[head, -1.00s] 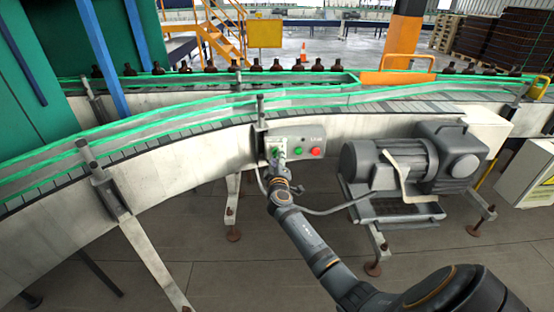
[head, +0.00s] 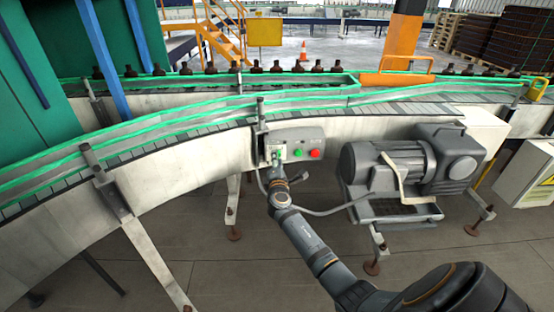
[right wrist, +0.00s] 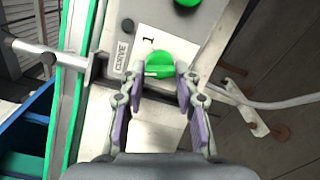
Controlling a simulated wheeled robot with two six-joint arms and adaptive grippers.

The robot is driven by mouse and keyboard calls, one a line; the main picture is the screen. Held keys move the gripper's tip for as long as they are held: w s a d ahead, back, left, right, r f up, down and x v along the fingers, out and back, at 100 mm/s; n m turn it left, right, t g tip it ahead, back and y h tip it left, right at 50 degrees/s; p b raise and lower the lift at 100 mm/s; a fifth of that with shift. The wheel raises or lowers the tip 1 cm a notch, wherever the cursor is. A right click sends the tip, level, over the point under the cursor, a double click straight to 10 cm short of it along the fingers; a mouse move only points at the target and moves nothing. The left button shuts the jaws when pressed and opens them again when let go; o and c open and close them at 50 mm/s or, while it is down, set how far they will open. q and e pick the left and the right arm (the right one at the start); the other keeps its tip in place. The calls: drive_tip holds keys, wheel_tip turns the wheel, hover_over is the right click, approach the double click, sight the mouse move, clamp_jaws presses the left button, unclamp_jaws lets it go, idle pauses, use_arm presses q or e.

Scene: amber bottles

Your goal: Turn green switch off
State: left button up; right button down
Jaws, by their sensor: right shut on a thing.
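The green switch (right wrist: 155,65) is a round green knob on a white plate marked "1", on the grey control box (head: 308,136). In the right wrist view my right gripper (right wrist: 160,80) has its two fingers on either side of the knob and is shut on it. The knob's ridge lies roughly across the picture, between the fingertips. In the head view my right gripper (head: 277,161) is at the left end of the box and partly covers the switch. My left gripper is not in view.
A green button (head: 298,153) and a red button (head: 315,153) sit to the right on the same box. A grey motor (head: 410,165) stands further right, with a cable nearby. The curved conveyor (head: 190,158) carries green rails, with amber bottles (head: 257,66) behind.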

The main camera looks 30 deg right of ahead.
drive_tip(key=n+p, duration=0.1)
drive_tip(key=n, duration=0.3)
drive_tip(key=shift+f+n, duration=0.1)
drive_tip(key=shift+n, duration=0.6)
drive_tip(key=c, duration=1)
unclamp_jaws()
drive_tip(key=shift+o, duration=0.2)
drive_tip(key=v, duration=1.2)
drive_tip(key=shift+f, duration=0.1)
